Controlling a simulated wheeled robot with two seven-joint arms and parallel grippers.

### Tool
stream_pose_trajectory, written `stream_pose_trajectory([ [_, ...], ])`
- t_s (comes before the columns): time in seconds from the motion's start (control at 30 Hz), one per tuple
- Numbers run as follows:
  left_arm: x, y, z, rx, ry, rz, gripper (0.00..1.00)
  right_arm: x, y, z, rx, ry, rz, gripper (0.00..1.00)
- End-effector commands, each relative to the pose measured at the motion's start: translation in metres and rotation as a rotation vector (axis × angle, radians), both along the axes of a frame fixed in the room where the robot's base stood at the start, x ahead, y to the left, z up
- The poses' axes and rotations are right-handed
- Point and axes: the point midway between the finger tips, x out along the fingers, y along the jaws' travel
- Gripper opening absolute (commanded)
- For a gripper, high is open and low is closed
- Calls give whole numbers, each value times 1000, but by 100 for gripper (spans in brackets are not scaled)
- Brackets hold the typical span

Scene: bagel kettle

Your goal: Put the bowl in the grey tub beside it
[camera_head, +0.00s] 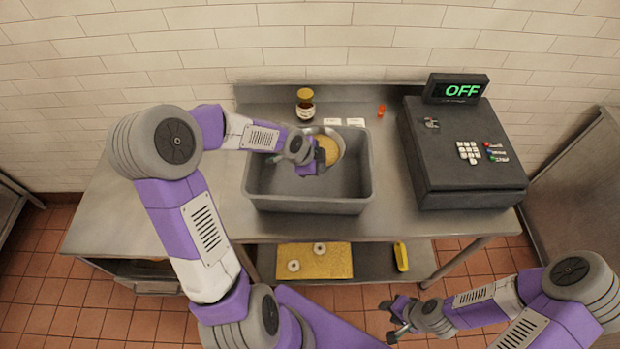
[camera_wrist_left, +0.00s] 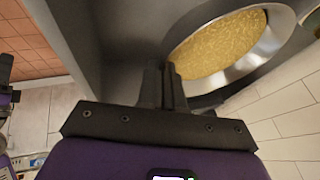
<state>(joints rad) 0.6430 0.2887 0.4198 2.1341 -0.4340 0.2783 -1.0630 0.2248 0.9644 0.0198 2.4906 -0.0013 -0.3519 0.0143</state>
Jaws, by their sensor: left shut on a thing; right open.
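The metal bowl (camera_head: 337,136) holds a yellow, grainy filling and shows over the back part of the grey tub (camera_head: 310,204). It also shows in the left wrist view (camera_wrist_left: 282,42), tilted, with its rim at the fingertips. My left gripper (camera_head: 318,160) is shut on the bowl's rim, and its fingers (camera_wrist_left: 165,82) show in the wrist view. I cannot tell whether the bowl touches the tub's floor or wall. My right gripper (camera_head: 398,318) is open and empty, low at the front, away from the table.
A jar with a yellow lid (camera_head: 305,104), white cards (camera_head: 344,122) and a small orange item (camera_head: 381,110) stand behind the tub. A dark cash register (camera_head: 465,150) stands to the right. The left part of the metal table (camera_head: 120,215) is clear. A lower shelf holds a yellow board (camera_head: 318,264).

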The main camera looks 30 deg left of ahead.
Motion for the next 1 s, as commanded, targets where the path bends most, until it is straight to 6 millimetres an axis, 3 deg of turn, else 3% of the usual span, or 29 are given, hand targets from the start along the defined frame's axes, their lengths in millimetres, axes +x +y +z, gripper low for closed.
stream_pose_trajectory([
  [0.2,-7,22,7,0,-3,-108,0,0,0,10,0,0,0,43],
  [0.47,-12,34,5,0,-2,-183,0,0,0,14,0,0,0,43],
  [0.8,-13,34,-48,0,-1,-191,0,0,0,7,0,0,0,43],
  [1.0,-13,34,-61,1,-1,-190,0,0,0,6,0,0,0,43],
])
